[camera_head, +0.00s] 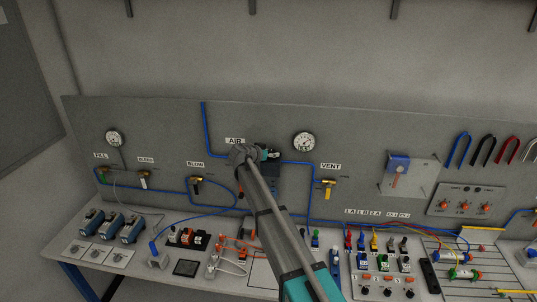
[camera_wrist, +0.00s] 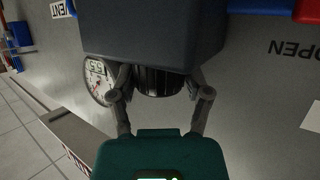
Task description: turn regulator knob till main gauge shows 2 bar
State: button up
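The regulator is a dark block (camera_wrist: 150,35) filling the top of the wrist view, with a black ribbed knob (camera_wrist: 160,82) below it. My gripper (camera_wrist: 160,80) has one finger on each side of the knob, and its fingertips appear to press the knob's sides. A round white gauge (camera_wrist: 98,78) is partly covered by the block and left finger; its reading is not clear. In the head view, a white gauge (camera_head: 304,142) is right of my gripper (camera_head: 266,156); its needle is too small to read. My arm hides most of the regulator there.
Another gauge (camera_head: 114,138) is at the panel's left. A yellow-handled valve (camera_head: 328,184) is under the VENT label (camera_head: 331,166). Blue tubes (camera_head: 204,130) run along the panel. The bench below holds blue devices (camera_head: 132,228) and many small fittings.

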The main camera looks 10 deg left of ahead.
jog(key=c, duration=0.6)
jog(key=shift+o, duration=0.2)
jog(key=shift+a, duration=0.1)
jog(key=shift+y, duration=0.3)
